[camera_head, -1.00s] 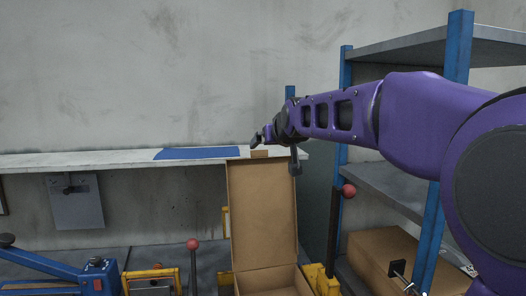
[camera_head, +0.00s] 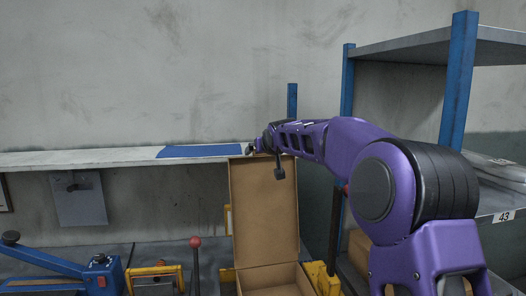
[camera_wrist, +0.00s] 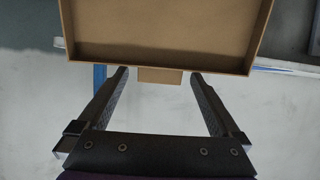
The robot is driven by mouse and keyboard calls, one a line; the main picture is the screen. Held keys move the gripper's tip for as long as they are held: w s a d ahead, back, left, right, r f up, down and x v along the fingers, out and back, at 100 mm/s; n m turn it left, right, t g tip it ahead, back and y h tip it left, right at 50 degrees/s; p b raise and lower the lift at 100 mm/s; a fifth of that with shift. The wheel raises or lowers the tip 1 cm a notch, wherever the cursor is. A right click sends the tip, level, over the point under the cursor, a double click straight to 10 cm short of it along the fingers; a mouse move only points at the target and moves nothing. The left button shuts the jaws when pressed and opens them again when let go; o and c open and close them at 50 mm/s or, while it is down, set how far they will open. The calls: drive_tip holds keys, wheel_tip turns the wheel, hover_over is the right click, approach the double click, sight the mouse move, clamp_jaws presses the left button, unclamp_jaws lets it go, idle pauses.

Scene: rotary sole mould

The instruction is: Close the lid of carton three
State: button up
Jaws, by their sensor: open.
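A brown cardboard carton (camera_head: 272,279) stands open on the bench, with its lid (camera_head: 263,215) raised upright at the back; no number shows on it. My gripper (camera_head: 258,147) is at the lid's top edge in the head view, partly hidden by its own wrist. In the wrist view the lid's inner face (camera_wrist: 165,25) fills the top, and its small tab (camera_wrist: 160,75) lies in the gap between the open fingers (camera_wrist: 160,80). The fingers look clear of the tab on both sides; whether they touch the lid's edge, I cannot tell.
A blue-framed shelf rack (camera_head: 457,80) stands right, close to my arm. A pale ledge (camera_head: 80,158) with a blue mat (camera_head: 200,151) runs behind the lid. A blue machine (camera_head: 60,268) and red-knobbed levers (camera_head: 195,243) stand left of the carton. The wall above is bare.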

drive_tip(key=shift+c, duration=0.3)
clamp_jaws()
idle(0.3)
